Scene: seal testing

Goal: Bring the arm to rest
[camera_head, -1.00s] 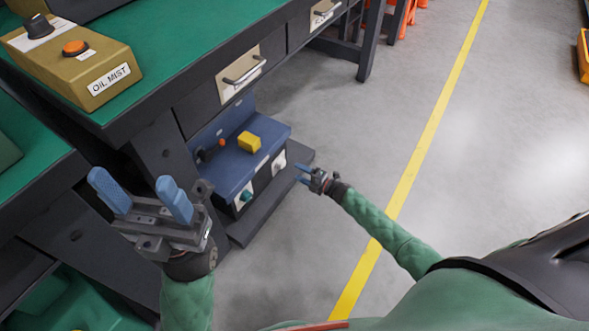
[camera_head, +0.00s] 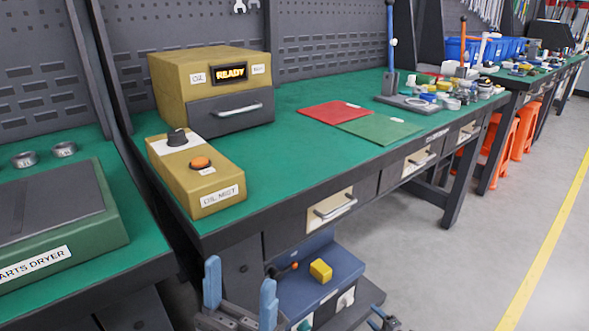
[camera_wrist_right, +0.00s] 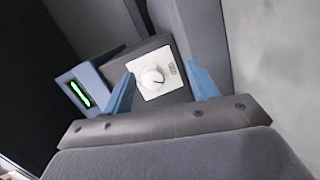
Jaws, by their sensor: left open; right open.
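My left gripper (camera_head: 240,300) is at the bottom of the head view, its two blue fingers apart with nothing between them. It is below the bench edge, in front of the blue box on the low shelf. My right gripper (camera_head: 377,320) shows only partly at the bottom edge of the head view, right of the blue box. In the right wrist view my right gripper's blue fingers (camera_wrist_right: 160,88) stand wide apart. A white plate with a round knob (camera_wrist_right: 153,77) appears between and beyond them, and I see no object held.
The green bench (camera_head: 290,110) carries a yellow oil mist box (camera_head: 215,95) reading READY, a control box (camera_head: 195,178), and red and green mats (camera_head: 380,129). The blue box (camera_head: 315,285) is under the bench. Grey floor (camera_head: 450,270) is open to the right.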

